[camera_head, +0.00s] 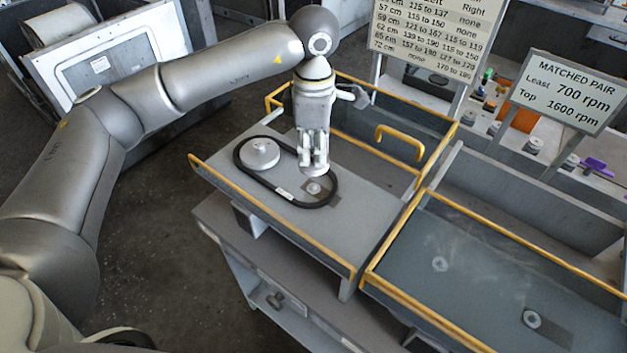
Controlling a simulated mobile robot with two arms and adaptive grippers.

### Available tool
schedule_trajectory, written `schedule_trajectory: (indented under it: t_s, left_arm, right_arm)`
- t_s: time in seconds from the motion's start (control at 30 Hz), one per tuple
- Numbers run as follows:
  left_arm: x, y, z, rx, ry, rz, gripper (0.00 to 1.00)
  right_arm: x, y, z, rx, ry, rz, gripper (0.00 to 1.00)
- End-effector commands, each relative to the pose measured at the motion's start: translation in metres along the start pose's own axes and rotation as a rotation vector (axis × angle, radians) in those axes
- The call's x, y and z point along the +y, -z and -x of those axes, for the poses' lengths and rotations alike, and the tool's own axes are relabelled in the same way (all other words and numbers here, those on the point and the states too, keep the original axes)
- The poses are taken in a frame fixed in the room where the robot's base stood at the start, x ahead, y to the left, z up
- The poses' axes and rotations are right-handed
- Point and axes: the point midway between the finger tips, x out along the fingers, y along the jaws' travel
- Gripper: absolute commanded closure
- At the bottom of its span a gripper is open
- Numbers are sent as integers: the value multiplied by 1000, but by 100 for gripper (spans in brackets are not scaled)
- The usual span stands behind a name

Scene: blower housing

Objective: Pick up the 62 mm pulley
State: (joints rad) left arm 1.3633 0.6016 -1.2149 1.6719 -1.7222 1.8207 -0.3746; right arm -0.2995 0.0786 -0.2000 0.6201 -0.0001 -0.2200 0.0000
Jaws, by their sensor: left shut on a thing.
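My left gripper (314,166) points down over the left tray (345,235), above the right end of the belt loop. It is shut on a small pale grey piece between its fingertips, apparently a pulley. The piece is mostly hidden by the fingers, and I cannot read its size. Just below it a small round hub (314,188) shows on the tray, inside the black belt (270,191). A large pale pulley (259,153) sits at the left end of the belt loop. Several small grey pulleys (534,144) stand on the back bench. My right gripper is not in view.
Yellow rails and a yellow handle (400,140) edge the left tray. A size chart (425,38) and a "Matched pair" sign (567,92) stand behind.

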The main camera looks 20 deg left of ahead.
Motion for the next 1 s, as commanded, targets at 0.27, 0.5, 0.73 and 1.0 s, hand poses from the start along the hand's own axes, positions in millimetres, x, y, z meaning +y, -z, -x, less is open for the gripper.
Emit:
schedule_trajectory:
  t_s: [0.27, 0.5, 0.73, 1.0]
  left_arm:
    - [-3, -1, 0, 0, 0, -1, 100]
    - [-25, -3, 5, 0, -1, -3, 100]
    - [-48, -5, 10, 0, -1, -3, 100]
    - [-74, -8, 16, -1, -1, -3, 100]
  right_arm:
    - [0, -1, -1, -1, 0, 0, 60]
    - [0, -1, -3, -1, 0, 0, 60]
    - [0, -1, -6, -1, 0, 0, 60]
    - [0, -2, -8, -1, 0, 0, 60]
